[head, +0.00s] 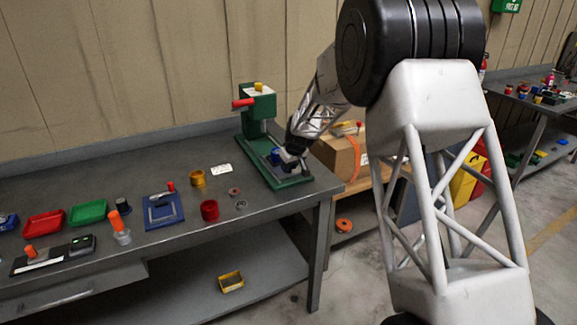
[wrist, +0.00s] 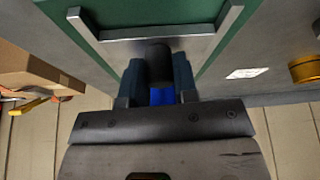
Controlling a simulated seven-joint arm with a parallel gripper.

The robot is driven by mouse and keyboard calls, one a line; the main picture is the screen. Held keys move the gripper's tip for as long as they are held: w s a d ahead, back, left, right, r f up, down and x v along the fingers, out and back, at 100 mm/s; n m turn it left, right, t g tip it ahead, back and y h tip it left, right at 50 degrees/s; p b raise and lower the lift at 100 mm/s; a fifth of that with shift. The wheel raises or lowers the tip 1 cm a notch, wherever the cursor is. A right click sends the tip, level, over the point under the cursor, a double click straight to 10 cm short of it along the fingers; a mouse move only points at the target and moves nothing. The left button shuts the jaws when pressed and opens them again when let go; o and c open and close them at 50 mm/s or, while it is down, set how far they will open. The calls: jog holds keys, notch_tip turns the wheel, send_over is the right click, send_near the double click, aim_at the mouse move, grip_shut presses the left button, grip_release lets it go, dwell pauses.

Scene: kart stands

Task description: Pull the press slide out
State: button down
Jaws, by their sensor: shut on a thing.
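The green press (head: 257,108) stands at the right end of the grey workbench, with a red handle on its left side and a yellow knob on top. Its green base (head: 297,181) reaches toward the bench's front edge. The press slide (wrist: 190,48) is a grey metal plate between rails on the base in the wrist view. My gripper (head: 291,157) is low over the base; in the wrist view my gripper (wrist: 158,78) is shut on a dark, rounded slide handle (wrist: 158,60). Something blue shows between the fingers; what it is part of is unclear.
A cardboard box (head: 336,156) stands right of the press, close to my arm. A red cup (head: 209,211), a yellow cup (head: 198,178) and small rings lie left of the base. A blue fixture (head: 163,210) and trays are farther left.

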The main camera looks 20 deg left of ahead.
jog(key=c, duration=0.9)
grip_release()
jog(key=shift+s, duration=0.1)
jog(key=shift+v, duration=3.9)
jog(key=shift+r, duration=0.1)
jog(key=shift+r, duration=2.95)
